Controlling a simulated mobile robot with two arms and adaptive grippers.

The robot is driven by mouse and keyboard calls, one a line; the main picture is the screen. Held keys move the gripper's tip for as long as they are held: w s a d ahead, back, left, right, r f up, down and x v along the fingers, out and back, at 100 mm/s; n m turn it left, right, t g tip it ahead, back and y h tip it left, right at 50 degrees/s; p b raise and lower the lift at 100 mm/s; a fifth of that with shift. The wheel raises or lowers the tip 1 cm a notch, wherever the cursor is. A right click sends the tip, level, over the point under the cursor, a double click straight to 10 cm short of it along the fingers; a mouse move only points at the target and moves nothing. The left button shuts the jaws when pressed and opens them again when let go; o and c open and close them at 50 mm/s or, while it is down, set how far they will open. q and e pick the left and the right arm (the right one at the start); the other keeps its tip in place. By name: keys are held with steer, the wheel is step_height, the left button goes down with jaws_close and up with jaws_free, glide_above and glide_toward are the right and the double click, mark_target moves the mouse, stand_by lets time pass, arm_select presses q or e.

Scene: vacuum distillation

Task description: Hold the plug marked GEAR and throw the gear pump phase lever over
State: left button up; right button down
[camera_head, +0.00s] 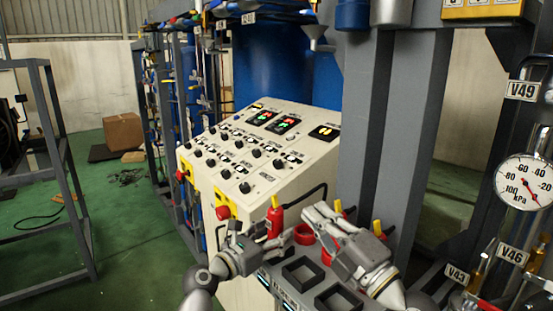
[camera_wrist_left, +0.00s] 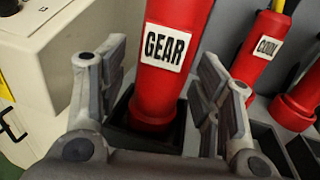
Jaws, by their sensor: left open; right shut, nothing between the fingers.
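The red plug marked GEAR (camera_wrist_left: 165,100) stands in a black square socket in the left wrist view. In the head view the plug (camera_head: 274,222) shows with its yellow top. My left gripper (camera_wrist_left: 162,65) is open, with one finger on each side of the plug and gaps visible to both. In the head view my left gripper (camera_head: 284,239) is low beside the plug. My right gripper (camera_head: 312,216) is shut and empty, just right of the plug and above the socket panel. I cannot make out the gear pump phase lever.
A second red plug (camera_wrist_left: 262,50) stands right of GEAR, its label hard to read. Empty black sockets (camera_head: 303,272) lie in front. The cream control console (camera_head: 245,160) is behind left. A grey post (camera_head: 365,130) rises behind, and a pressure gauge (camera_head: 524,182) is at right.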

arm_select(q)
steer(key=v, duration=1.1)
steer(key=shift+s+a, duration=0.25)
steer(key=shift+a, duration=0.05)
